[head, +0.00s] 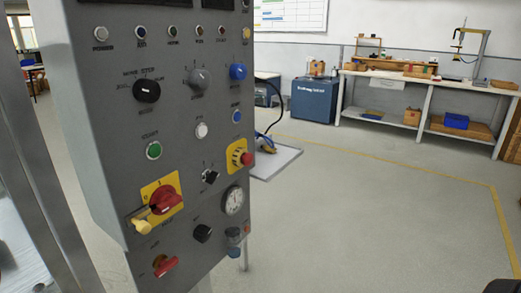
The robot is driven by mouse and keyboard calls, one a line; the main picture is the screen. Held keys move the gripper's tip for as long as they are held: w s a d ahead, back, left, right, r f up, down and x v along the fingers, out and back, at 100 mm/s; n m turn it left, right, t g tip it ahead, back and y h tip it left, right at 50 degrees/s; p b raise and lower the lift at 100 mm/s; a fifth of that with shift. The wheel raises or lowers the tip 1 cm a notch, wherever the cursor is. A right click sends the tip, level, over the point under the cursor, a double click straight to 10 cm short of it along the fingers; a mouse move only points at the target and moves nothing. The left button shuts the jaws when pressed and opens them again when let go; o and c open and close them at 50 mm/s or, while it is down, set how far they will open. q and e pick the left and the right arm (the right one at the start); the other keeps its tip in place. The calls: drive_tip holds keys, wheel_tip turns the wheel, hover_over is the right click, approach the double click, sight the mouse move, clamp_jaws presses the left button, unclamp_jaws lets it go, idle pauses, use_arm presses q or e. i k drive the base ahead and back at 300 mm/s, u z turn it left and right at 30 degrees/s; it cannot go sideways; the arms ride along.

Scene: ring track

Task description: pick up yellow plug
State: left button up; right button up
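A small yellow plug-like piece (143,227) sticks out at the lower left of a grey control panel (125,105), beside a red rotary switch (166,200) on a yellow plate. Another small yellow item (267,146) lies on a grey platform (280,162) behind the panel, at a blue cable or hose. It is too small to tell what it is. I cannot tell for certain which yellow piece is the plug. Neither of my grippers shows clearly in the head view.
The panel fills the left and carries several knobs, buttons and a gauge (234,200). A blue machine (314,98) and a workbench (425,80) stand along the back wall. The floor (370,215) at centre right is clear, with yellow lines. A dark shape cuts the bottom right corner.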

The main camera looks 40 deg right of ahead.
sight(267, 148)
drive_tip(key=z, duration=2.3)
drive_tip(key=i, duration=1.85)
drive_tip(key=u, duration=1.3)
